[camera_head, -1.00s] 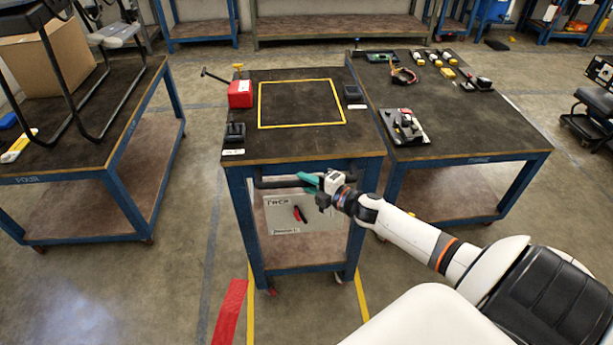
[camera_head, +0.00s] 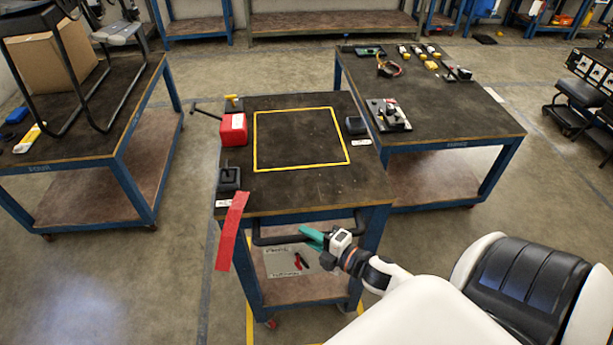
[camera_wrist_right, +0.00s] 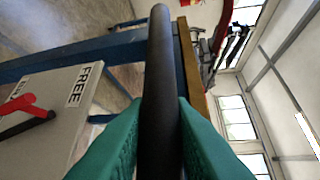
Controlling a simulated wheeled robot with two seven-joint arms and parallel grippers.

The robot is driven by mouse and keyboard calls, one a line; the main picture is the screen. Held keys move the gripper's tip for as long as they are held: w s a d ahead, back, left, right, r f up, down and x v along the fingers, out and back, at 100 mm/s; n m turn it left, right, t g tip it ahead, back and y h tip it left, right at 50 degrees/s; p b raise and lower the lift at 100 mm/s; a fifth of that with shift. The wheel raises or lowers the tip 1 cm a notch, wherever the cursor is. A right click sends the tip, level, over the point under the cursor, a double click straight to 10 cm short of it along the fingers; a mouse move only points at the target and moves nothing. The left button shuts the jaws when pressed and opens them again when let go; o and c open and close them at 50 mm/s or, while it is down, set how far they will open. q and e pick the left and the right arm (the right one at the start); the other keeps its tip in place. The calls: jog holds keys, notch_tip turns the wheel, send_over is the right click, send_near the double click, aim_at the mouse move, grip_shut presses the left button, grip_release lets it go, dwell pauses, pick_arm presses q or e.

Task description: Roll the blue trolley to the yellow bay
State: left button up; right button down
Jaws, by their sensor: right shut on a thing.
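The blue trolley (camera_head: 295,194) stands in the middle of the head view, with a dark top and a lower shelf. Its black handle bar (camera_head: 273,240) runs along the near side. My right gripper (camera_head: 318,238) is shut on this handle, near its right part. In the right wrist view the teal fingers (camera_wrist_right: 155,140) close on both sides of the black bar (camera_wrist_right: 160,75). Yellow floor lines (camera_head: 249,325) show beside the trolley's near legs; the trolley hides most of that marked area. My left gripper is out of view.
A blue-framed table (camera_head: 75,150) stands left, apart from the trolley. Another table (camera_head: 450,125) stands close on the right. A red strip (camera_head: 232,232) overlaps the trolley's near left corner in view. A red box (camera_head: 233,130) and black devices ride on top.

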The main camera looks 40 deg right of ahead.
jog(key=s+a, duration=0.3)
jog(key=s, duration=0.2)
jog(key=shift+p, duration=0.4)
jog(key=shift+s+a+f, duration=0.1)
jog(key=c, duration=1.3)
grip_release()
jog(key=b+v, duration=0.3)
jog(key=v, duration=0.9)
